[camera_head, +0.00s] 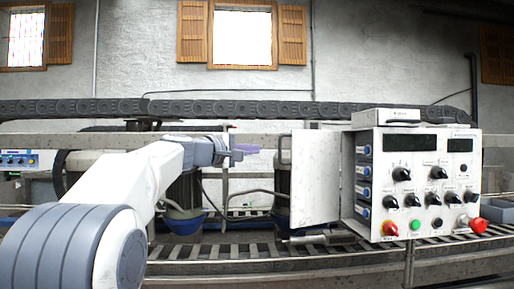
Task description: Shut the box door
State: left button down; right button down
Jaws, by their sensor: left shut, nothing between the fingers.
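The box (425,180) is a white control box with black knobs, a red button and a green button on its front. Its door (315,178) is a white panel hinged at the box's left side. The door stands open, swung out to the left, and blue-marked parts show on the box's side. My left gripper (246,149) is shut and empty, left of the door and apart from it, near the height of the door's upper part. My right gripper is not in view.
A metal rail frame with rollers (240,252) runs across below the box. Dark cylinders with blue bases (183,222) stand behind my left arm. A dark cable chain (230,108) spans the back. A grey bin (498,211) sits at the far right.

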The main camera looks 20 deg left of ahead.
pick_arm(q)
jog(key=p+x, duration=0.5)
jog(key=x, duration=0.3)
jog(key=s, duration=0.1)
jog(key=s+d, duration=0.2)
jog(key=shift+s, duration=0.35)
jog(key=shift+f+b, duration=0.1)
jog(key=shift+b, duration=0.25)
